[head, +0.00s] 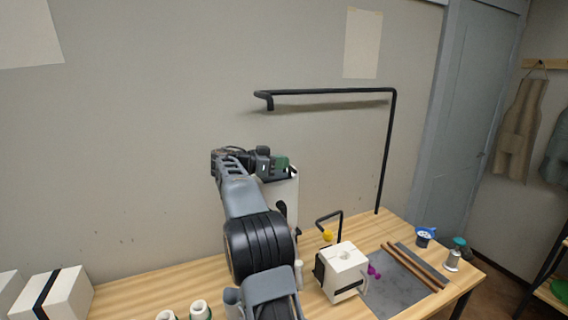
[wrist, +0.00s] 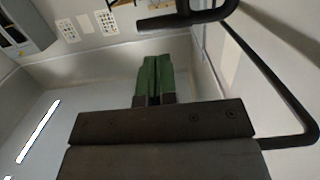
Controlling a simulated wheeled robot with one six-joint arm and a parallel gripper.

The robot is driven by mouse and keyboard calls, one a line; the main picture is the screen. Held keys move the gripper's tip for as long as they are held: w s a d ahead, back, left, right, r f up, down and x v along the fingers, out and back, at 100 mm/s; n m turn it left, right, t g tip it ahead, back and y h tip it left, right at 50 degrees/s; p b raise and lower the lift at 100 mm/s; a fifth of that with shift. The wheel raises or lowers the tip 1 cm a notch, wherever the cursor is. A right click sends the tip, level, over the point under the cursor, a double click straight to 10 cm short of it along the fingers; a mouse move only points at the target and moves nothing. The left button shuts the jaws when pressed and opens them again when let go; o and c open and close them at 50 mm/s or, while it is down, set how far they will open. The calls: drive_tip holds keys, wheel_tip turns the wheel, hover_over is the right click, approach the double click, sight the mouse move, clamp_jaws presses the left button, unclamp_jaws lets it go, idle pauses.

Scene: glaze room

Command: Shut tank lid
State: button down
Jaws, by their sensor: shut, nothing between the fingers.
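A white tall container (head: 291,196) with a dark top edge and a black handle stands behind my arm in the head view. It may be the tank, but my arm hides much of it. I cannot make out its lid or whether it is open. My gripper (head: 282,162), with green fingertips, is at the height of the container's top, and I cannot tell whether they touch. In the wrist view my gripper (wrist: 152,76) has its green fingers together with nothing between them. No lid shows in that view.
A black bent rail (head: 330,91) rises from the wooden table (head: 130,298) above and right of my gripper. A white block with a hole (head: 346,268) stands front right, beside a grey mat (head: 392,290) with brown sticks. White boxes (head: 52,298) stand at left.

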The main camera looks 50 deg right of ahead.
sight(292, 169)
drive_tip(key=shift+s+d+f, duration=0.2)
drive_tip(key=shift+d+f, duration=0.2)
drive_tip(key=shift+f, duration=0.2)
drive_tip(key=b, duration=0.1)
drive_tip(key=f+b, duration=0.1)
drive_tip(key=b, duration=0.1)
drive_tip(key=shift+s+d+f, duration=0.15)
drive_tip(key=shift+d+f, duration=0.15)
drive_tip(key=shift+r, duration=0.15)
